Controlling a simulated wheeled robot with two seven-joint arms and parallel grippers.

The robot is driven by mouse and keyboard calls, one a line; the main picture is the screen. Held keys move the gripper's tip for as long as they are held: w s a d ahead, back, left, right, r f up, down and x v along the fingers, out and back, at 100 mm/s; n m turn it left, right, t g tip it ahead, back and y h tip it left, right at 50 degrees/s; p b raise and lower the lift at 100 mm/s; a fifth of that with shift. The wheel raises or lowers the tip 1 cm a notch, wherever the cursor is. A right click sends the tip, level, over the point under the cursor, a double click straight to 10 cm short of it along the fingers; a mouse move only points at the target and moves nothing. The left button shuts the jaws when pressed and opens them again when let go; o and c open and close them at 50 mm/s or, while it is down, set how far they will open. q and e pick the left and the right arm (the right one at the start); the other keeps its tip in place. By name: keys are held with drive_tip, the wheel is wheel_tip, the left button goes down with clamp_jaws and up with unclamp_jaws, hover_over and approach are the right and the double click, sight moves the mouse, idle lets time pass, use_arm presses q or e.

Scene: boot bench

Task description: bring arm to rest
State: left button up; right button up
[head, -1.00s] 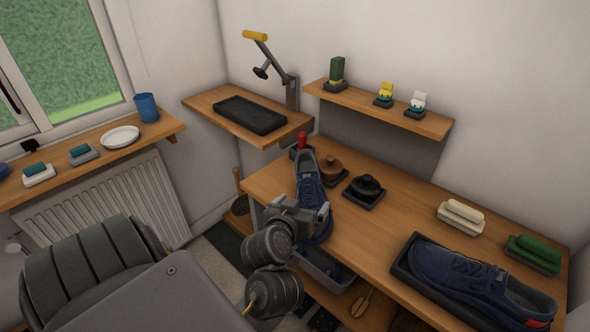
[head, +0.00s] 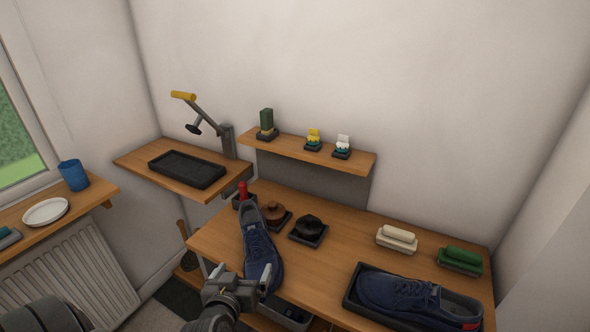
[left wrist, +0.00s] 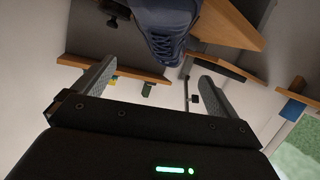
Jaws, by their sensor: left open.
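My left gripper (head: 237,283) is open, at the near left edge of the bench in the head view. A blue shoe (head: 259,250) stands on the bench just beyond it. In the left wrist view the same shoe (left wrist: 163,30) shows ahead of the two spread fingers (left wrist: 151,83), with nothing between them. The gripper looks close to the shoe; I cannot tell whether they touch. My right gripper is in neither view.
A second blue shoe (head: 413,298) lies in a dark tray (head: 350,297) at the right. Two lidded pots, brown (head: 273,212) and black (head: 309,227), stand near the shoe. White (head: 397,237) and green (head: 460,258) brushes lie farther right. A shelf (head: 358,159) hangs above.

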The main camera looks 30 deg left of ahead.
use_arm(q)
drive_tip(key=s+d+f+m+g+h, duration=0.3)
drive_tip(key=s+d+f+m+g, duration=0.15)
drive_tip(key=s+f, duration=0.25)
drive_tip(key=s+d+f+m+g+h, duration=0.25)
drive_tip(key=s+d+f+g, duration=0.2)
drive_tip(key=s+f, duration=0.35)
wheel_tip(320, 180, down, 27)
drive_tip(key=s+g, duration=0.2)
drive_tip(key=s+a+f+m+g+b, duration=0.1)
drive_tip(key=s+a+f, duration=0.2)
drive_tip(key=s+f, duration=1.2)
drive_tip(key=shift+s+f, duration=0.35)
drive_tip(key=shift+f, duration=0.1)
